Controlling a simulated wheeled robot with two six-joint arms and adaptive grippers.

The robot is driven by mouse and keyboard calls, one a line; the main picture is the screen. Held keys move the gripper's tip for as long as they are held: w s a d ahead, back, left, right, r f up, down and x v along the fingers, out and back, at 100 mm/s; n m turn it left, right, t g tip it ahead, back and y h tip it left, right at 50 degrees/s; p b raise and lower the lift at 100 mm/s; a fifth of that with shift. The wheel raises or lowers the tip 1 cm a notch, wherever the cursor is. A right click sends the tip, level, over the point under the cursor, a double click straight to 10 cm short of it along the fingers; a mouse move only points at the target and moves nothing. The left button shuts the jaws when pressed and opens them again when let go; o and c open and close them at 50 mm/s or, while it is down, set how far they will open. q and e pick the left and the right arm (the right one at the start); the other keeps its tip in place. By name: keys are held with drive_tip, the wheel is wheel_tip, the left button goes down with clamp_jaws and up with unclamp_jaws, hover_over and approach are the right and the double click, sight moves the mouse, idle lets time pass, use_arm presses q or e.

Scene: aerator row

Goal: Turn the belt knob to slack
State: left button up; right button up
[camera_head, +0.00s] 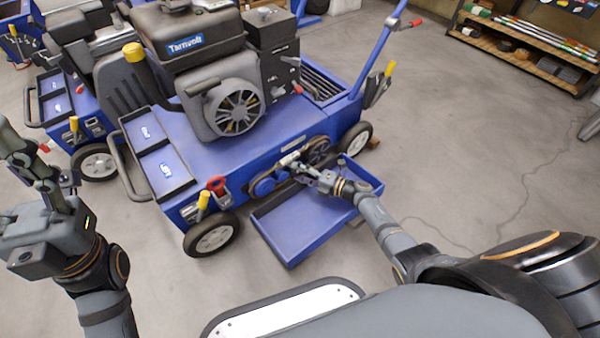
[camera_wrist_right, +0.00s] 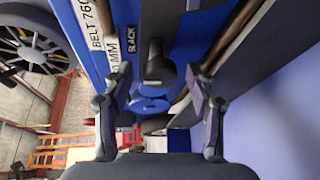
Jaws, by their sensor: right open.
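The belt knob (camera_wrist_right: 155,66) is a small black part between the fingers in the right wrist view, near a blue pulley (camera_wrist_right: 150,98). In the head view my right gripper (camera_head: 306,173) is at the belt side of the blue aerator (camera_head: 215,150), hiding the knob. My left gripper (camera_head: 40,172) is at the left edge, away from the aerator; its finger opening is unclear.
A blue drop-down tray or guard (camera_head: 290,246) projects below my right gripper. Red (camera_head: 217,185) and yellow (camera_head: 203,201) handles stand at the aerator's near corner. Another aerator (camera_head: 80,100) stands behind left. A shelf (camera_head: 530,45) is at the back right; the floor between is mostly clear.

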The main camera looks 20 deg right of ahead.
drive_tip(key=v, duration=1.2)
drive_tip(key=shift+f, duration=0.1)
